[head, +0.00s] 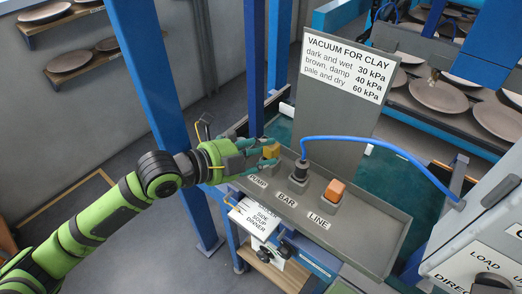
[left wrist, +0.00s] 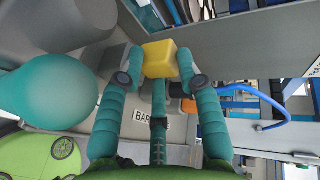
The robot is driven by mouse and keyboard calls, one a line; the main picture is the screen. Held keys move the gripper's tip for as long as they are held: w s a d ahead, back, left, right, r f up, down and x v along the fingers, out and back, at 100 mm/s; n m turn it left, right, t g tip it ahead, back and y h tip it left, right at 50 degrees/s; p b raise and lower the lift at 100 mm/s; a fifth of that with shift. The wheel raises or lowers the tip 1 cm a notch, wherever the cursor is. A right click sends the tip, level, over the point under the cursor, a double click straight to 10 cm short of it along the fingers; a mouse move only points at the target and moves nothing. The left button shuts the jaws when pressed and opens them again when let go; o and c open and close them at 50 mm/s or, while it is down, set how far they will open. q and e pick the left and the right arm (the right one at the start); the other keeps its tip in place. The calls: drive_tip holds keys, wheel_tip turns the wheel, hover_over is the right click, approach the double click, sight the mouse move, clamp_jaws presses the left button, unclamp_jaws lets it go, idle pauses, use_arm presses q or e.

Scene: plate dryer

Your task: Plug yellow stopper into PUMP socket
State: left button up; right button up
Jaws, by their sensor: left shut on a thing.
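The yellow stopper (head: 271,151) is between the fingertips of my left gripper (head: 272,157), at the PUMP end of the grey tray (head: 372,243). The PUMP label (head: 257,182) lies just in front of the gripper. The PUMP socket is hidden by the gripper, and I cannot tell whether the stopper touches it. My right gripper is not in view.
A black plug (head: 300,172) with a blue hose (head: 380,143) stands at BAR. An orange stopper (head: 334,191) sits at LINE. A grey panel with a vacuum sign (head: 345,66) rises behind the tray. A blue post (head: 255,70) stands close behind the gripper.

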use_arm(q)
drive_tip(key=shift+f, duration=0.3)
drive_tip(key=o, duration=1.1)
drive_tip(key=shift+a, duration=0.1)
drive_tip(key=v, duration=1.2)
